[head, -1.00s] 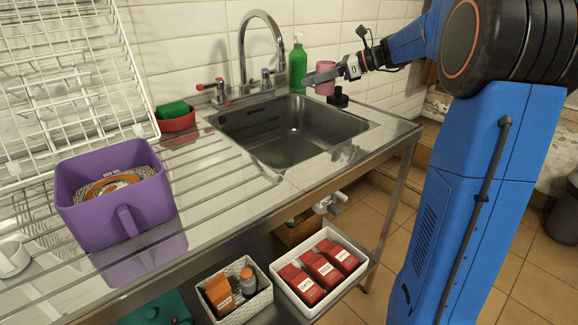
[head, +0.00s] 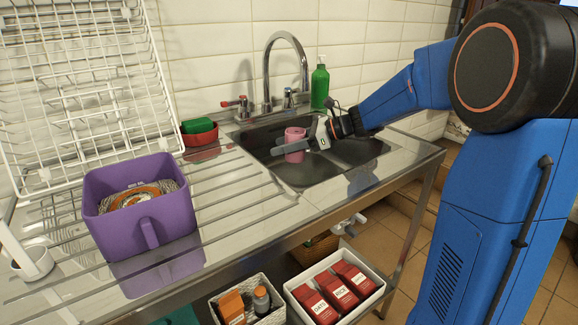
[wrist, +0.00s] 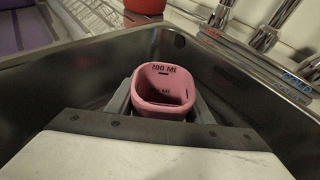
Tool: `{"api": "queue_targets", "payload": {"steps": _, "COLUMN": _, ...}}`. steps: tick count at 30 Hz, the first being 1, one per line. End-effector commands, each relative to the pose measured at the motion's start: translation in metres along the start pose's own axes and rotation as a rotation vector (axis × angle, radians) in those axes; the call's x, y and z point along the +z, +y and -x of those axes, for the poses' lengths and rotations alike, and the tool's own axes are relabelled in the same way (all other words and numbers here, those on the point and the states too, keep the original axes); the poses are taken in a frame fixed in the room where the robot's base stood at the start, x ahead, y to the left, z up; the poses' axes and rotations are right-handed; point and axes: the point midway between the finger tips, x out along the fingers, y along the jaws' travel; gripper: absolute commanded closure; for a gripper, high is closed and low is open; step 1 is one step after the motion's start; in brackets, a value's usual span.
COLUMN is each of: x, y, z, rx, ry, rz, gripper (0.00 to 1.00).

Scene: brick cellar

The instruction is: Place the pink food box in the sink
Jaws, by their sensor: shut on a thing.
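The box looks upright. It is over or within the steel sink (head: 262,143), whose walls surround it in the wrist view (wrist: 62,82). I cannot tell whether its base touches the sink floor. My gripper and arm hide part of the sink's right half.
The tap (head: 268,75) rises behind the sink, with a green soap bottle (head: 320,85) at its right. A red bowl (head: 202,137) with a green sponge, a purple box (head: 112,212) and a white dish rack (head: 80,90) stand left. White baskets sit on the lower shelf.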

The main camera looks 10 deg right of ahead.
Motion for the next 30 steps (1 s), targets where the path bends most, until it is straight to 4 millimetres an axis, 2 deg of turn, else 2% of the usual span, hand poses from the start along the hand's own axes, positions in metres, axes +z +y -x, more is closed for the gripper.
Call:
{"api": "queue_targets", "payload": {"steps": 3, "x": -0.013, "y": 0.0, "z": -0.005, "rx": 0.001, "ry": 0.0, "rz": -0.002, "gripper": 0.8}}
{"api": "queue_targets", "payload": {"steps": 8, "x": -0.02, "y": 0.0, "z": -0.008, "rx": 0.001, "ry": 0.0, "rz": -0.001, "gripper": 0.8}}
{"api": "queue_targets", "payload": {"steps": 16, "x": -0.049, "y": 0.0, "z": -0.02, "rx": 0.0, "ry": 0.001, "rz": -0.001, "gripper": 0.8}}
{"api": "queue_targets", "payload": {"steps": 30, "x": -0.055, "y": 0.0, "z": -0.023, "rx": 0.0, "ry": 0.0, "rz": -0.001, "gripper": 0.8}}
